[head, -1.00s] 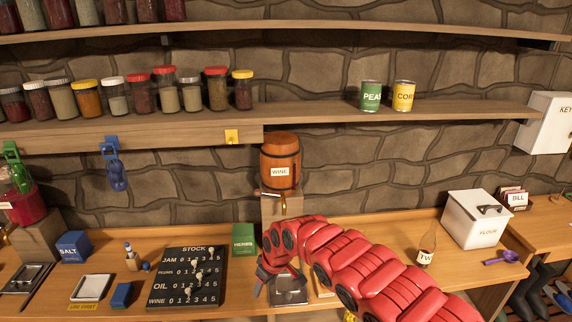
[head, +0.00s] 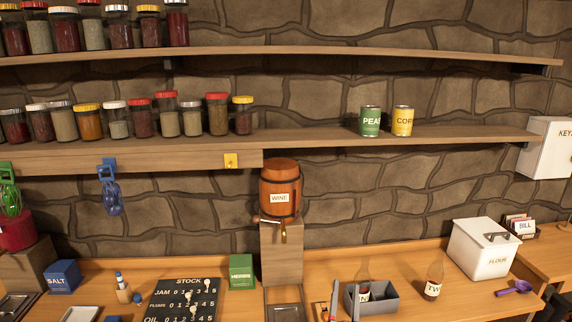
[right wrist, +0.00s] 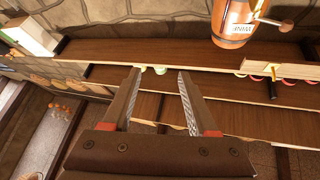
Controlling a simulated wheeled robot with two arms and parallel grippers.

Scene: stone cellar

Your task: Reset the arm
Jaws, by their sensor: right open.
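My right gripper (head: 345,297) shows only as two thin fingers at the bottom edge of the head view, in front of the counter. In the right wrist view my right gripper (right wrist: 157,75) has its two fingers spread, with nothing between them. That view looks upside down at the shelf undersides, with the wine barrel (right wrist: 238,22) beyond the fingers. My left gripper is not in view.
The wine barrel (head: 279,188) stands on a wooden block at the wall. A grey bin (head: 385,298) with a bottle stands just right of my fingers. A bottle (head: 434,276) and flour box (head: 483,248) stand further right. The stock board (head: 180,303) is left.

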